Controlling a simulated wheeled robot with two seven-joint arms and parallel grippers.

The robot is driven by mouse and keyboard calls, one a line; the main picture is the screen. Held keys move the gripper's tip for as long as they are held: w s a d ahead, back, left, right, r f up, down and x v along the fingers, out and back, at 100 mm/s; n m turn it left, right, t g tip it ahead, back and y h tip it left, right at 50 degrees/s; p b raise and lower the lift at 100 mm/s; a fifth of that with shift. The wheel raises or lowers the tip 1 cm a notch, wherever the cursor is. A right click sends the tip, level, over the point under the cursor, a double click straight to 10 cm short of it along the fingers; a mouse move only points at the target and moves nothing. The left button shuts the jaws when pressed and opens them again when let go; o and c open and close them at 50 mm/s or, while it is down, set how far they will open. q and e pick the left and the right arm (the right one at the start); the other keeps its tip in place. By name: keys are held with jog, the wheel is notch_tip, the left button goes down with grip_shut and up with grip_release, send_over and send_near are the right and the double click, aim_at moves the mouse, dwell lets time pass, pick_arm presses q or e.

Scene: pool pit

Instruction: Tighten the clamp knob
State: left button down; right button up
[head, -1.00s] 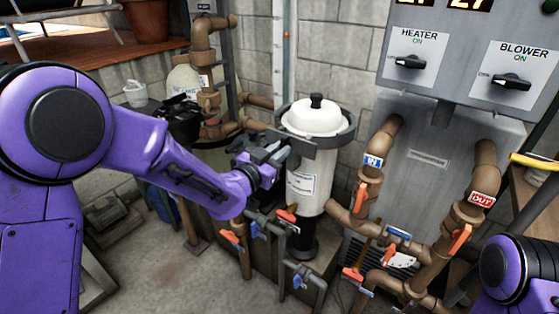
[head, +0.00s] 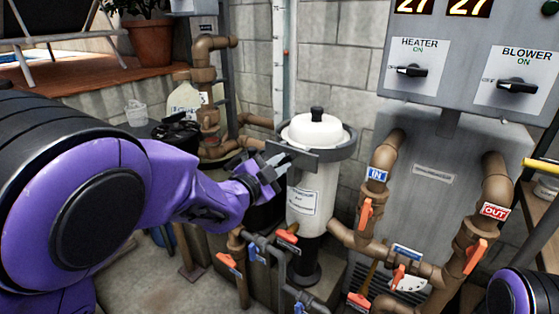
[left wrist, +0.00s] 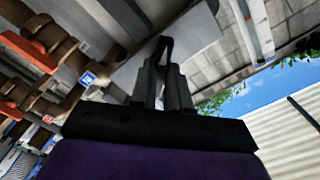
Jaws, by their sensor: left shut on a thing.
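The white filter canister (head: 312,190) stands upright in the middle of the head view, with a domed white lid (head: 316,131). A dark clamp band (head: 345,143) runs around it under the lid, with a flat grey bracket at its front left. My left gripper (head: 279,168) is at the left end of that bracket, shut on the clamp knob, which its fingers mostly hide. In the left wrist view the fingers (left wrist: 164,70) come together at their tips, and the knob cannot be made out clearly. My right gripper is out of view.
Brown pipes with orange valve handles (head: 365,212) stand close to the right of the canister. Smaller grey pipes (head: 275,262) run below my left gripper. A grey heater panel (head: 440,165) is at the right, and a block wall is close behind.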

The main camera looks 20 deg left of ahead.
pick_arm(q)
jog(key=c, duration=1)
grip_release()
jog(key=shift+w+f, duration=0.1)
jog(key=v, duration=0.7)
